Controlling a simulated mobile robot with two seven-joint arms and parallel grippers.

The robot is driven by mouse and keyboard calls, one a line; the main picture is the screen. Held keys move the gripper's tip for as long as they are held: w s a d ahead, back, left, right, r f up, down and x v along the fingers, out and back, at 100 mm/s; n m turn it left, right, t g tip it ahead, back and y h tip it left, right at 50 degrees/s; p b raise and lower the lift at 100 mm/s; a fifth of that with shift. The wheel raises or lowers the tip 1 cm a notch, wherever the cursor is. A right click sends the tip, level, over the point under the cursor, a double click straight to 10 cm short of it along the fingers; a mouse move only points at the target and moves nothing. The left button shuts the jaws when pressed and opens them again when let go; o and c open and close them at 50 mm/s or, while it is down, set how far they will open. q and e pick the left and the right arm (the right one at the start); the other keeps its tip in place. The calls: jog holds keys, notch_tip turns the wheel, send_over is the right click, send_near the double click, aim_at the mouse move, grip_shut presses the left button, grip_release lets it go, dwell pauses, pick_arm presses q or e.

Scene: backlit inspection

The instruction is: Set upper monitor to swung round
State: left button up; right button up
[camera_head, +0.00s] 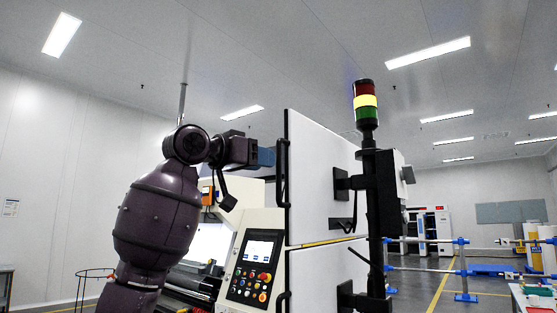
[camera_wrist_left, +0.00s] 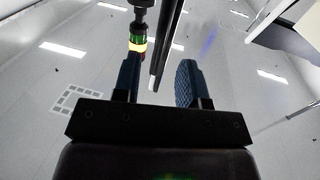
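The upper monitor (camera_head: 320,185) is a large white panel in the head view, seen at a steep angle, with a tall black handle (camera_head: 283,172) on its left edge. It is carried by brackets on a black post (camera_head: 375,215). My left gripper (camera_head: 266,157) is at the handle's left side, near its upper part. In the left wrist view its two fingers (camera_wrist_left: 158,84) are apart. A slim dark bar (camera_wrist_left: 166,45), likely the handle or panel edge, runs up the gap between them, touching neither visibly. My right gripper is not in view.
A second white panel (camera_head: 322,280) hangs directly below. A signal tower (camera_head: 366,105) tops the post; it also shows in the left wrist view (camera_wrist_left: 137,38). A control console (camera_head: 254,268) with screen and buttons stands under my arm. Blue-jointed rails (camera_head: 462,270) lie to the right.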

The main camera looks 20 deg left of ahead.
aim_at(277, 163)
pick_arm(q)
jog(key=p+x, duration=0.1)
jog(key=x, duration=0.4)
jog(key=shift+w+d+p, duration=0.2)
jog(key=shift+w+p, duration=0.05)
jog(key=shift+p, duration=0.05)
grip_shut()
